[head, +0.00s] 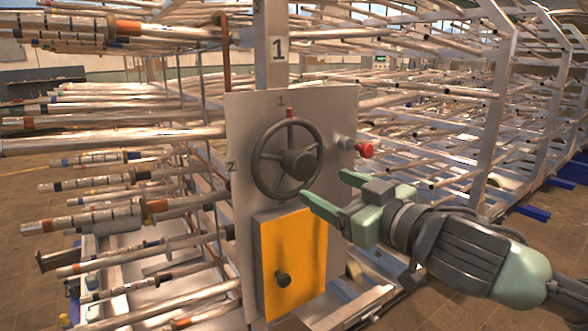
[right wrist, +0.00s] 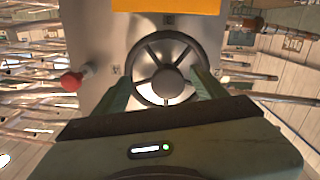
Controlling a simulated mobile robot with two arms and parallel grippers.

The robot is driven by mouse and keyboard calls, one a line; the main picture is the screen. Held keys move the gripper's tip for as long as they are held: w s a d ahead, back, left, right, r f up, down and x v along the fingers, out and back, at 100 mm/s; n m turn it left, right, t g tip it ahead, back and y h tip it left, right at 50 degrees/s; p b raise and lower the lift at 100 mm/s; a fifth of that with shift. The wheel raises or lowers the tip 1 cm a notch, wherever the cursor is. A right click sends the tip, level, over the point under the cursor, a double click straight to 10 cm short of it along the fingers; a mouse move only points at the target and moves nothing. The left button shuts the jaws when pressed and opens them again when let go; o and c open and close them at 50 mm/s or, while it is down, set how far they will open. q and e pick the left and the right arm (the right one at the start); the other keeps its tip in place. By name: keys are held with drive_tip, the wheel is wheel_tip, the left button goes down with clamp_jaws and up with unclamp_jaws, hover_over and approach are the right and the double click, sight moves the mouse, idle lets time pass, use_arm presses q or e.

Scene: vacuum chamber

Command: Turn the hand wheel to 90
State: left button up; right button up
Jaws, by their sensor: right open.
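A "2" is marked at the panel's left edge. My right gripper (head: 324,186) is open and empty, to the lower right of the wheel in the head view. In the right wrist view, the wheel (right wrist: 168,70) appears ahead, between the two green fingers (right wrist: 160,85). I cannot tell any contact. My left gripper is not in view.
An orange door (head: 300,255) with a dark knob is below the wheel. Racks of metal tubes (head: 110,140) stand left and behind. Brown floor shows at the lower left.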

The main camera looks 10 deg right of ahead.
sight(306, 168)
drive_tip(key=w+a, duration=0.1)
drive_tip(key=w+a+r+p, duration=0.1)
drive_tip(key=w, duration=0.1)
drive_tip(key=w+a+r+p, duration=0.1)
drive_tip(key=w, duration=0.1)
drive_tip(key=shift+w+a+r, duration=0.15)
drive_tip(key=shift+w+a, duration=0.05)
drive_tip(key=shift+w, duration=0.05)
idle(0.3)
clamp_jaws()
